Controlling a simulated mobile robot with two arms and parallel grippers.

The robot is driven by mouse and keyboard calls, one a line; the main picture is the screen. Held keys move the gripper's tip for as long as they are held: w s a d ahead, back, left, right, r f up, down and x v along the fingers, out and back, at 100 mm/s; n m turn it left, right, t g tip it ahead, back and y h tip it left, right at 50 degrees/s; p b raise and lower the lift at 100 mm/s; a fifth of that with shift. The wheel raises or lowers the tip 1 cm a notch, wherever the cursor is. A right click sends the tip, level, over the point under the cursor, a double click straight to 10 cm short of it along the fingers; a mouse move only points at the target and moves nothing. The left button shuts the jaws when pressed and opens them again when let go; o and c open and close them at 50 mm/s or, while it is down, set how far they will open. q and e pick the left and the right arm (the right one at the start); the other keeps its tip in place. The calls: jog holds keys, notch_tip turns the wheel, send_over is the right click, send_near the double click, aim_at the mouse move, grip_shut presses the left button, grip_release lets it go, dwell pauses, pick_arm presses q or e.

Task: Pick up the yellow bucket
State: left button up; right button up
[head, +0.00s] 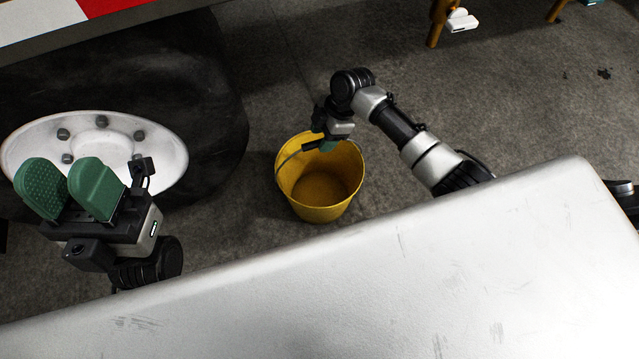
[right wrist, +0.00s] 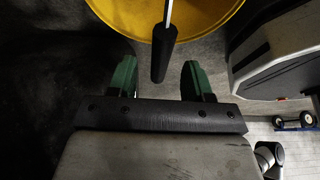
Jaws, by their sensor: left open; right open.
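The yellow bucket (head: 318,196) stands upright on the grey floor and looks empty. Its thin handle with a dark grip leans over the rim. In the right wrist view the bucket's yellow wall (right wrist: 205,22) is at the top, and the dark handle grip (right wrist: 162,55) hangs in front of it. My right gripper (right wrist: 158,82) is open, with the handle grip between and just beyond its green fingertips. In the head view my right gripper (head: 328,146) is over the bucket's far rim. My left gripper (head: 68,185) is open and empty, raised at the left.
A large black tyre with a white hub (head: 102,137) stands left of the bucket, under a red and white striped edge (head: 88,8). A broad white surface (head: 400,285) fills the foreground. Orange-brown legs (head: 437,30) stand at the back. Floor right of the bucket is clear beyond my arm.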

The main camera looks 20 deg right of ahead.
aim_at(319, 143)
jog(key=b+x, duration=0.1)
jog(key=x, duration=0.2)
jog(key=shift+d, duration=0.15)
grip_shut()
jog(key=shift+r, duration=0.1)
